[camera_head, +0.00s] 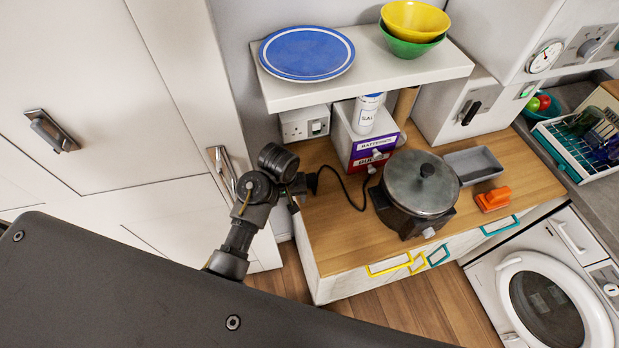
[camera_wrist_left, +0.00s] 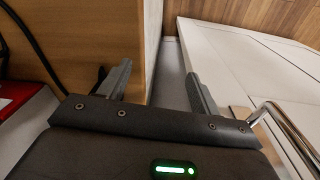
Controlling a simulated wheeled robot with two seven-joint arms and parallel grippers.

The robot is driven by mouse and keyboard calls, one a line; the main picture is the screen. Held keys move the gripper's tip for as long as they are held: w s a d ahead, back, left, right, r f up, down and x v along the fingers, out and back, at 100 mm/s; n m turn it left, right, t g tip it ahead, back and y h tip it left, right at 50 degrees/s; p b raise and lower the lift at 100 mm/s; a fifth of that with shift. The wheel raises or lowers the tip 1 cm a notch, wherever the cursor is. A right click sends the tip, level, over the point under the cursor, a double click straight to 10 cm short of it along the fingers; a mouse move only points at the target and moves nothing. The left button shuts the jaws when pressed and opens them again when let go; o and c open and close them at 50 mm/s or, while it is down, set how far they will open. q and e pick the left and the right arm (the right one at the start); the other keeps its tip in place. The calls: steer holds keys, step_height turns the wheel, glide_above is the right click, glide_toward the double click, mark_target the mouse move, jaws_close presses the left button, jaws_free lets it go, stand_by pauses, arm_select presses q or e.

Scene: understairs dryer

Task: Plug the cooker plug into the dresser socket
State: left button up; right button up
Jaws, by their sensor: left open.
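The cooker (camera_head: 421,189) is a dark pot with a grey lid on the wooden dresser top. Its black cable (camera_head: 349,195) loops left toward my left gripper (camera_head: 297,193). A small black piece, apparently the plug (camera_head: 312,182), lies at the dresser's left edge beside the gripper. The white dresser socket (camera_head: 304,123) is on the wall under the shelf. In the left wrist view my left gripper (camera_wrist_left: 160,88) is open with nothing between its fingers. Its left finger is by the dresser edge, and a dark piece shows partly hidden behind it. My right gripper is out of view.
A red and purple box unit (camera_head: 368,150) with a white canister (camera_head: 367,113) stands right of the socket. The shelf (camera_head: 368,70) overhangs it. A tall cupboard with a handle (camera_head: 222,172) is close on the left. A grey tray (camera_head: 473,165) and orange object (camera_head: 493,199) lie right of the cooker.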

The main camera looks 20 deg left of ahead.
arm_select(q)
step_height(320, 180, up, 7)
steer(key=n, duration=0.2)
glide_above(311, 179)
steer(key=shift+s+a+g, duration=0.2)
steer(key=shift+s+g, duration=0.05)
steer(key=shift+g, duration=0.15)
steer(key=shift+f, duration=1.25)
steer(key=shift+w+f+p, duration=0.1)
steer(key=shift+f+p, duration=0.35)
steer(key=f, duration=0.2)
steer(key=f+p, duration=0.1)
steer(key=f, duration=0.1)
steer(key=shift+w+d+f, duration=0.15)
steer(key=shift+w, duration=0.05)
steer(key=c, duration=1.1)
